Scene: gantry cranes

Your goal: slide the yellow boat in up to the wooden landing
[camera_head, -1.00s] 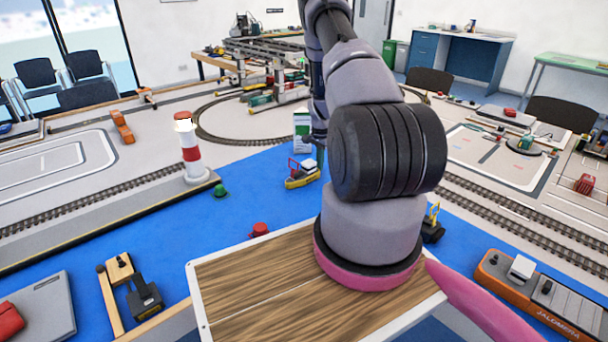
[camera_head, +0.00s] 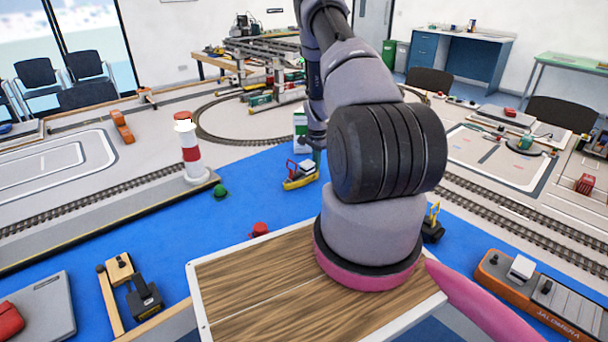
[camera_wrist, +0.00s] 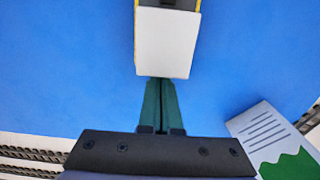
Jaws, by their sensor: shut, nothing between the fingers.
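The yellow boat (camera_head: 300,176) floats upright on the blue surface in the middle of the head view, with a white cabin and a red frame. In the wrist view its white cabin top (camera_wrist: 167,42) shows at top centre, with yellow edges beyond. My gripper (camera_wrist: 161,82) is shut and empty, its dark green fingertips right at the near end of the cabin; I cannot tell if they touch. In the head view it shows partly (camera_head: 317,156), just behind the boat. The light wooden landing (camera_head: 109,300) is at the lower left, well apart from the boat.
A red buoy (camera_head: 260,229) and a green buoy (camera_head: 220,191) stand on the blue between boat and landing. A red-and-white lighthouse (camera_head: 190,155) stands on the far quay. A sign card (camera_wrist: 272,140) is right of my gripper. A dark crane-like piece (camera_head: 145,298) is beside the landing.

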